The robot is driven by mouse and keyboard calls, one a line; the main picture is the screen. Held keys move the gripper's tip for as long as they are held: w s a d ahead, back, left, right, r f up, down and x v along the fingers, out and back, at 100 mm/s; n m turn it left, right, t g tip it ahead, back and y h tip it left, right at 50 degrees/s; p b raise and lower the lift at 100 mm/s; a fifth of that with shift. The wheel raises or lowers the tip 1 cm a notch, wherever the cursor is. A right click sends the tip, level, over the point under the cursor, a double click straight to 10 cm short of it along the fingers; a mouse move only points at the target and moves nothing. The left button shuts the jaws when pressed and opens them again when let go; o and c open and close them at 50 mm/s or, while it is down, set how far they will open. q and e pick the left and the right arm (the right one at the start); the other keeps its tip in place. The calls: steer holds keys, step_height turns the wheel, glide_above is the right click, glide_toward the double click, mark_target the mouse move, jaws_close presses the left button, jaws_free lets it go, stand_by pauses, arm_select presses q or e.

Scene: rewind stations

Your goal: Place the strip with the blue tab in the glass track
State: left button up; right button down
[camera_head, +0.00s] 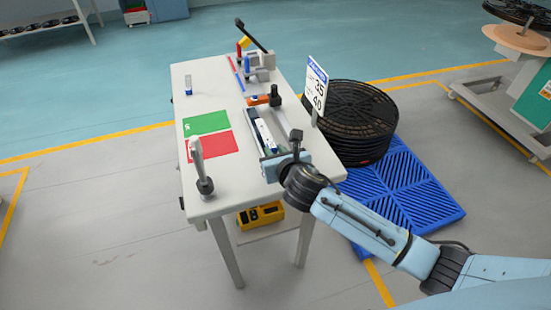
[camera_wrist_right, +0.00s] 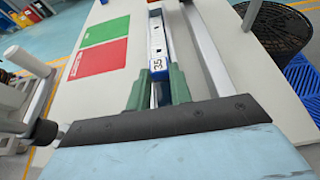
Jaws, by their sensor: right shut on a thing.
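My right gripper (camera_head: 270,158) is over the near right part of the white table. In the right wrist view its two green fingers (camera_wrist_right: 159,88) are shut on a pale strip (camera_wrist_right: 157,38) with blue parts and a "35" label. The strip points away from the gripper, along the table. In the head view the strip (camera_head: 265,131) is small, and the arm hides its near end. A long grey rail (camera_wrist_right: 206,50), perhaps the glass track, runs beside the strip on its right. I cannot tell whether strip and rail touch. My left gripper is not in view.
Green (camera_head: 206,123) and red (camera_head: 212,147) mats lie left of the strip. A lever post (camera_head: 203,186) stands at the near left corner. An orange-handled tool (camera_head: 263,99) and a sign (camera_head: 316,85) are beyond. Black reels (camera_head: 350,105) stand on a blue pallet (camera_head: 420,195).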

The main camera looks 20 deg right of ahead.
steer(key=shift+f, duration=0.85)
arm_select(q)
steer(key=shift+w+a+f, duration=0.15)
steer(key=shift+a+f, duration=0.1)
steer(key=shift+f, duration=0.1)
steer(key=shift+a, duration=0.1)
arm_select(e)
steer(key=shift+f, duration=0.1)
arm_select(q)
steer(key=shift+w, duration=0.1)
arm_select(e)
steer(key=shift+f, duration=0.35)
steer(key=shift+f, duration=0.15)
